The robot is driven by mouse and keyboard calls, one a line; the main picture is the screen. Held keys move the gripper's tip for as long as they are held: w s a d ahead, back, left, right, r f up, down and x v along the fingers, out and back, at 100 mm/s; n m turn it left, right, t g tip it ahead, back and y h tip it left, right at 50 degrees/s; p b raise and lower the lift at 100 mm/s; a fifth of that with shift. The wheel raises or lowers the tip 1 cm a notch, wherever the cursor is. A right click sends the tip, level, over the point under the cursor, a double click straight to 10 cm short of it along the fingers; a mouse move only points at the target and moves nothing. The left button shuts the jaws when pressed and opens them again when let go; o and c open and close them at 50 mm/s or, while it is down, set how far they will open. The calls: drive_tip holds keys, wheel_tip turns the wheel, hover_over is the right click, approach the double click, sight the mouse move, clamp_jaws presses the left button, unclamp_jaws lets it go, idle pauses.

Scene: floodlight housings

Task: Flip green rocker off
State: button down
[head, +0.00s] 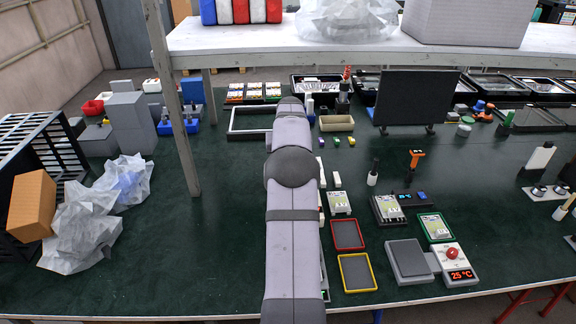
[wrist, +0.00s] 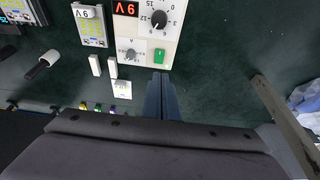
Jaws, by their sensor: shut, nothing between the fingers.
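The green rocker (wrist: 159,56) sits at the lower right of a white panel (wrist: 144,40) in the wrist view. The panel also carries a large black knob, a smaller grey knob and a red lit display. My gripper (wrist: 160,78) is shut and empty, its dark blue fingertips just below the rocker in the picture. I cannot tell whether they touch the panel. The rocker's tilt is too small to read. In the head view my arm hides the rocker, most of the panel and the gripper.
White blocks (wrist: 95,66) and a meter (wrist: 88,25) lie left of the panel. Red (head: 347,235) and yellow (head: 357,273) trays lie right of my arm. A shelf (head: 300,43) spans above the table, its post (head: 176,110) left of my arm.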

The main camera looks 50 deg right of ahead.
drive_tip(key=shift+s+a+r, duration=0.15)
drive_tip(key=shift+r, duration=0.5)
drive_tip(key=shift+w+d+r+b, duration=0.1)
drive_tip(key=shift+w+d+b, duration=0.45)
drive_tip(key=shift+b, duration=0.6)
drive_tip(key=shift+s, duration=0.1)
drive_tip(key=p+x, duration=0.4)
drive_tip(key=x, duration=0.8)
drive_tip(key=shift+s+a+f, duration=0.15)
drive_tip(key=shift+f, duration=0.85)
